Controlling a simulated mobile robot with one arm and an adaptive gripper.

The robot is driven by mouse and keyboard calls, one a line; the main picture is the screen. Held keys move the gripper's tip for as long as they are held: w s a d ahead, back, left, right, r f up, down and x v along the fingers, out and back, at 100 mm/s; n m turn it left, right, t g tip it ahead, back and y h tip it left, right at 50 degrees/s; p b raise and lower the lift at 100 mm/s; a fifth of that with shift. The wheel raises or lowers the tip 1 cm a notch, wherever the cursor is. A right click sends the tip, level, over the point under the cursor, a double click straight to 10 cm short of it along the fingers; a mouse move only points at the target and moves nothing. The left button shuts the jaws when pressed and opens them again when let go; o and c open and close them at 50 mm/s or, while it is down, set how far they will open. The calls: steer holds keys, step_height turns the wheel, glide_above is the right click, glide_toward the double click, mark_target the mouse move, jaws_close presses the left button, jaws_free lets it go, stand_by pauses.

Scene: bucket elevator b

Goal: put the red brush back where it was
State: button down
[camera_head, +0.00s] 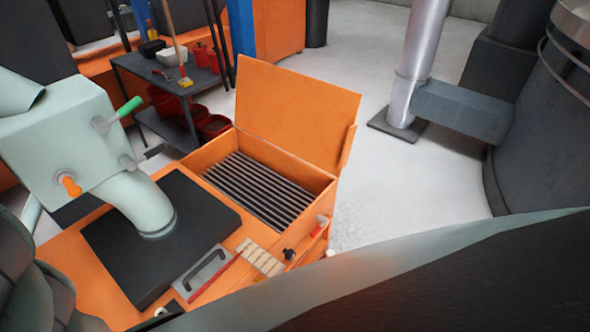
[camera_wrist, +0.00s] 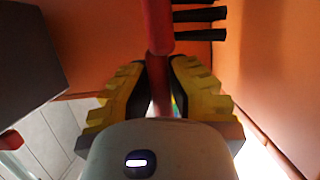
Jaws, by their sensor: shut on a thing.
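In the wrist view, my gripper (camera_wrist: 160,88) has its yellow-and-black fingers closed on a red handle (camera_wrist: 158,28), which I take to be the red brush. The handle runs from the top of the picture down between the fingers. I cannot make out my gripper in the head view. There, a red-handled thing (camera_head: 320,226) with a pale end is at the right front side of the orange bench (camera_head: 215,287). I cannot tell whether it is the held brush.
A pale block tool (camera_head: 262,258) and a grey trowel (camera_head: 204,268) lie on the bench front. A dark slatted grate (camera_head: 258,190) lies in the open orange box, its lid (camera_head: 297,105) raised. A grey shelf (camera_head: 170,75) stands behind.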

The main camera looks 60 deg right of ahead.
steer(key=shift+f, duration=1.2)
steer(key=shift+f+b, duration=0.2)
steer(key=shift+b, duration=0.2)
steer(key=c, duration=1.1)
jaws_free()
steer(key=shift+r, duration=0.1)
